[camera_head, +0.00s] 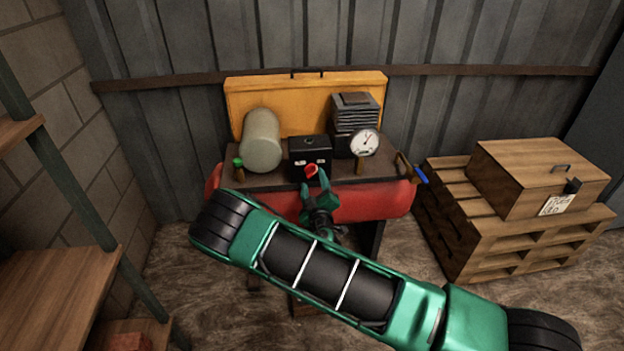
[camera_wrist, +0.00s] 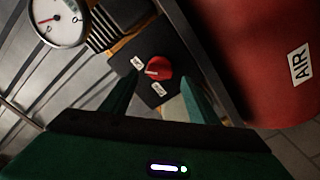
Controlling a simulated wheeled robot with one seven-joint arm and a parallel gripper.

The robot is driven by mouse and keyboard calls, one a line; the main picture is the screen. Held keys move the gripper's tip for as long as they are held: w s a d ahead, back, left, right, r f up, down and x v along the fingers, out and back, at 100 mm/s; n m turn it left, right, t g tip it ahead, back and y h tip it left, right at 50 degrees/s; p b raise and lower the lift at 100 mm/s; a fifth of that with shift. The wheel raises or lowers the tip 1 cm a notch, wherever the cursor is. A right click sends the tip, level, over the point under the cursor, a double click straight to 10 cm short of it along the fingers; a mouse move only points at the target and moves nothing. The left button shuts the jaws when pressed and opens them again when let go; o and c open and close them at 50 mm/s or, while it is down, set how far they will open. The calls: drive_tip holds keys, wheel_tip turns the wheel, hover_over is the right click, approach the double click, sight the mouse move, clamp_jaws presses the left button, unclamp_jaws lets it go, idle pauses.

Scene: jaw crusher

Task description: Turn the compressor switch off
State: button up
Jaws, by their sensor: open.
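The compressor switch is a round red knob (camera_wrist: 159,68) with a pale pointer mark, on the front of a black box (camera_wrist: 137,86). Two small white labels sit beside the knob, and the pointer is turned toward one of them (camera_wrist: 137,62). In the head view the red knob (camera_head: 311,170) shows low on the black box (camera_head: 309,145). My gripper (camera_head: 315,180) is open and empty, right in front of the knob. In the wrist view the fingers (camera_wrist: 158,98) reach toward the knob, one on each side below it. Contact cannot be made out.
A red tank (camera_head: 375,201) marked AIR lies under the dark top plate. A green-topped valve (camera_head: 238,168) is left. A wooden crate (camera_head: 520,187) on pallets stands right.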

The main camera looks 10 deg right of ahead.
sight(312, 174)
drive_tip(key=shift+w, duration=1.65)
drive_tip(key=c, duration=1.1)
drive_tip(key=shift+o, duration=0.3)
